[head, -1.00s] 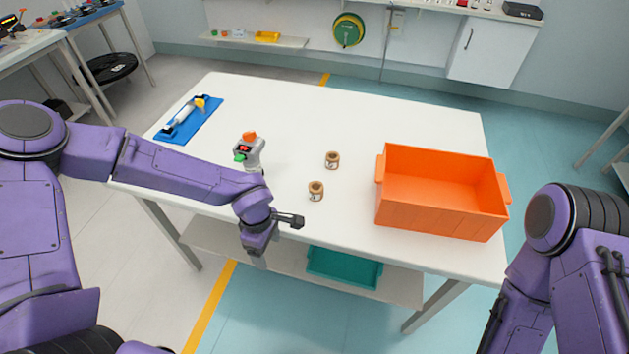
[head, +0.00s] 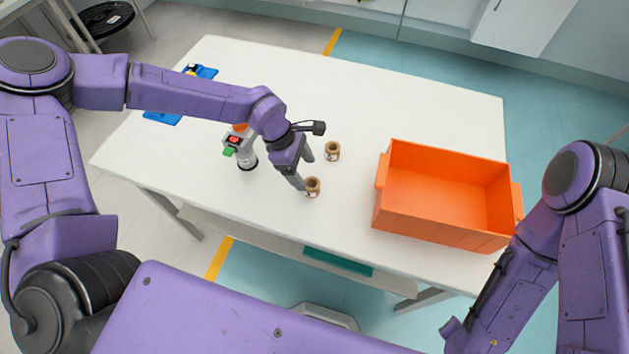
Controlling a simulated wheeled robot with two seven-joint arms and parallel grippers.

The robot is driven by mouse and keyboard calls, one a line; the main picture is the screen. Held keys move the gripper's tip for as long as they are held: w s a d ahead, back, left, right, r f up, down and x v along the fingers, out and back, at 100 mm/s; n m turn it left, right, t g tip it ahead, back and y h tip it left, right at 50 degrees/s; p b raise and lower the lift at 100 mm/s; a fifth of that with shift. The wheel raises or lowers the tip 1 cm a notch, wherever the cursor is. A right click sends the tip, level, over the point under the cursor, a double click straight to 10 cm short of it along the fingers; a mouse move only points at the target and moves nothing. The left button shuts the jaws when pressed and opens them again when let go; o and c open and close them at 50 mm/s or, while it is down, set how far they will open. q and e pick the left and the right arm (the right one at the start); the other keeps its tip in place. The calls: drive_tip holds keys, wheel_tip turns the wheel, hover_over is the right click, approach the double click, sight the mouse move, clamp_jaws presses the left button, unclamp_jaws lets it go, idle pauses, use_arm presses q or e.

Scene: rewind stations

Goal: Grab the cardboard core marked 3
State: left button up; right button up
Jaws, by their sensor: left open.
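Two small brown cardboard cores stand upright on the white table (head: 400,110). The nearer core (head: 313,188) and the farther core (head: 332,151) each carry a pale mark, too small to read, so I cannot tell which is marked 3. My left gripper (head: 304,170) is open and empty above the table. One fingertip is close to the nearer core's left side, the other points toward the gap between the cores. I cannot tell whether it touches. My right arm is at the right edge; its gripper is not clearly visible.
An orange crate (head: 440,233), looking empty, stands on the table's right side. A grey device with red and green parts (head: 243,150) stands left of my left gripper. A blue mat (head: 162,117) lies partly hidden behind my left arm. The table's back is clear.

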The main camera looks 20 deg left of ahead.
sight(312, 183)
use_arm(q)
drive_tip(key=shift+s+d+f, duration=0.1)
drive_tip(key=shift+f, duration=0.35)
drive_tip(key=p+x, duration=0.2)
drive_tip(key=x, duration=0.3)
drive_tip(key=shift+d+f, duration=0.15)
drive_tip(key=shift+f, duration=0.05)
drive_tip(key=c, duration=1.1)
drive_tip(key=shift+r, duration=0.1)
